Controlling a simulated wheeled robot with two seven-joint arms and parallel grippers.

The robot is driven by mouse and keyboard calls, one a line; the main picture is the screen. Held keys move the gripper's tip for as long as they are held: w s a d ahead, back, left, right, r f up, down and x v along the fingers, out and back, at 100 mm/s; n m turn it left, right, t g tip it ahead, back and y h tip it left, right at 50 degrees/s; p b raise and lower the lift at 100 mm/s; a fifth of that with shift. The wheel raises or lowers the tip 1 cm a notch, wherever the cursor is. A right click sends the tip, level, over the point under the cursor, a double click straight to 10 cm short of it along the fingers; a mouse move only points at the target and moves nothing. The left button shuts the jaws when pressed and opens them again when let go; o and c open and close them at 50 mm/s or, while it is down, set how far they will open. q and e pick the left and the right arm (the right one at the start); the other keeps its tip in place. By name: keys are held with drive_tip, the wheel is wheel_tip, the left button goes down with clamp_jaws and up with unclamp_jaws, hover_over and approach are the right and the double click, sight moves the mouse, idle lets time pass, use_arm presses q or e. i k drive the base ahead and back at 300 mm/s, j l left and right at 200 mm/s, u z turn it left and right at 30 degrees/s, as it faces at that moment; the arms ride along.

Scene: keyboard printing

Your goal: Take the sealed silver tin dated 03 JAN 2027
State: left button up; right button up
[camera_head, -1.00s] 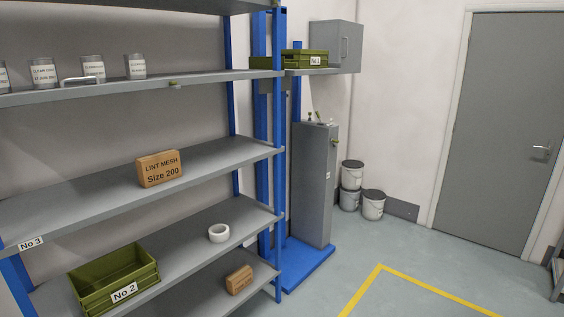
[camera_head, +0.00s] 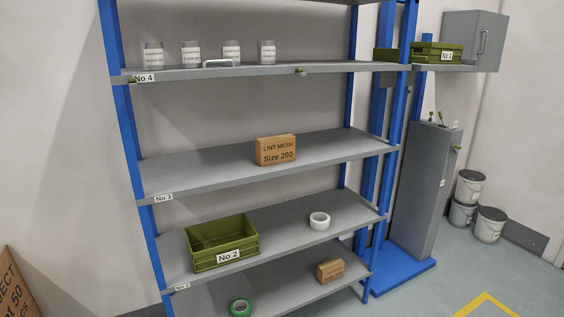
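Several silver tins with white labels stand in a row on the top shelf marked No 4 (camera_head: 330,69): a far left tin (camera_head: 153,54), a second tin (camera_head: 191,54), a third tin (camera_head: 232,50) and a right tin (camera_head: 267,53). Their labels are too small to read for dates here, and I cannot tell which are sealed. A small metal handle-like bar (camera_head: 218,64) lies in front of the third tin. Neither of my grippers is in view.
A LINT MESH box (camera_head: 276,150) sits on shelf No 3. A green crate (camera_head: 222,246) and a white tape roll (camera_head: 319,221) are on shelf No 2. Below are a green roll (camera_head: 240,307) and a small box (camera_head: 330,270). Buckets (camera_head: 489,225) stand right of a grey cabinet (camera_head: 420,190).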

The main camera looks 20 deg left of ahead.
sight(153, 54)
drive_tip(key=i+u, duration=0.15)
drive_tip(key=i, duration=0.35)
drive_tip(key=i+l+u, duration=0.2)
drive_tip(key=i, duration=0.25)
drive_tip(key=i+l+u, duration=0.15)
drive_tip(key=i, duration=0.35)
drive_tip(key=u, duration=1.15)
drive_tip(key=j, duration=0.05)
